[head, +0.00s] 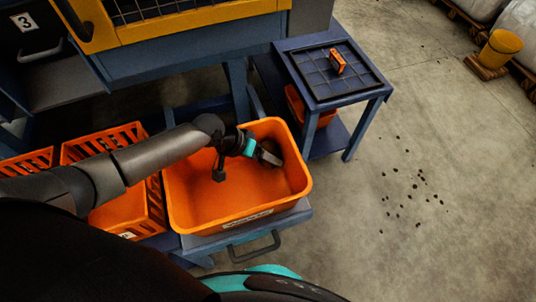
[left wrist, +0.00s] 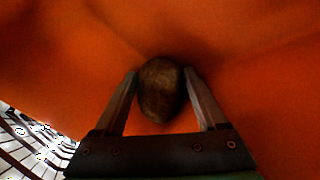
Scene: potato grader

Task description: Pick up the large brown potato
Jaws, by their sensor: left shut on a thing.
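The brown potato (left wrist: 160,92) shows in the left wrist view, between the two fingers of my left gripper (left wrist: 161,88). The gripper is shut on it. Orange crate walls surround it in that view. In the head view my left gripper (head: 267,156) reaches down inside the orange crate (head: 215,212), near its right back corner. The potato shows there only as a dark shape at the fingertips, mostly hidden. I cannot tell whether it touches the crate floor. The rest of the crate floor looks bare. My right gripper is not in view.
Slatted orange crates (head: 105,143) stand left of the orange crate. A blue side table (head: 325,70) with a gridded top holds a small orange object (head: 337,61). The yellow-blue machine is behind. Dark bits (head: 415,187) lie on the open floor at right.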

